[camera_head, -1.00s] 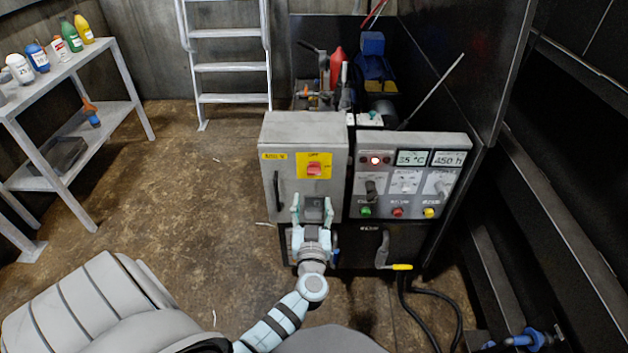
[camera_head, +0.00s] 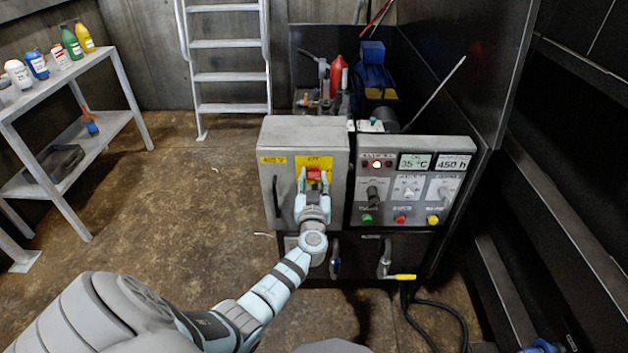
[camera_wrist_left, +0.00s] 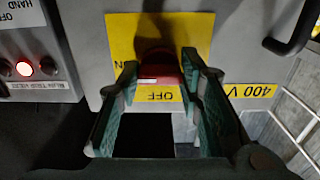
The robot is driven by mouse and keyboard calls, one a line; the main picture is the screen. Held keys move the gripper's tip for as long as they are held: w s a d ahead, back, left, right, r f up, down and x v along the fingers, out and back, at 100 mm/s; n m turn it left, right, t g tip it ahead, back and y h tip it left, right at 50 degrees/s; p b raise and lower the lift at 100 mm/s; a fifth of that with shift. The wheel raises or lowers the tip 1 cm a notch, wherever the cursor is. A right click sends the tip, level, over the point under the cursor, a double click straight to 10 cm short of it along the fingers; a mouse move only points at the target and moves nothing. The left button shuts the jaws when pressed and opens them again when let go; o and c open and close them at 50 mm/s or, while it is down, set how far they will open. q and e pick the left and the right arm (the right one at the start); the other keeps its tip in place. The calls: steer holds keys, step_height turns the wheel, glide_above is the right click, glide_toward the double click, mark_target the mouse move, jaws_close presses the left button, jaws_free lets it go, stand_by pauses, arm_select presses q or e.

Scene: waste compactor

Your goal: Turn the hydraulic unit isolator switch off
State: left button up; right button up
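The isolator switch is a red knob (camera_head: 314,173) on a yellow plate (camera_head: 316,162) on the front of a grey cabinet (camera_head: 304,134). The plate carries the word OFF above the knob in the head view. The wrist view shows the knob (camera_wrist_left: 160,68) and plate (camera_wrist_left: 122,32) upside down. My left gripper (camera_head: 313,180) is at the knob, with one finger on each side. In the wrist view the fingertips (camera_wrist_left: 160,72) sit close against the knob's sides and look closed on it. The knob's setting cannot be read. My right gripper is not in view.
A control panel (camera_head: 412,180) with a lit red lamp, displays, switches and coloured buttons adjoins the cabinet on the right. The cabinet has a dark handle (camera_head: 277,197) on its left. A yellow-tipped lever (camera_head: 403,277) is below the panel. Shelves (camera_head: 120,118) with bottles stand left; the floor between is clear.

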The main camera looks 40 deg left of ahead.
arm_select(q)
steer(key=c, duration=0.3)
steer(key=shift+n, duration=0.4)
steer(key=shift+r+n+p, duration=0.1)
steer(key=shift+n+p, duration=0.65)
steer(key=shift+n, duration=0.25)
steer(key=n, duration=0.2)
steer(key=shift+n+p, duration=0.3)
steer(key=shift+p, duration=0.1)
steer(key=n, duration=0.2)
steer(key=shift+n, duration=0.4)
steer(key=n, duration=0.4)
steer(key=shift+p, duration=0.35)
steer(key=n, duration=0.5)
steer(key=shift+n, duration=0.4)
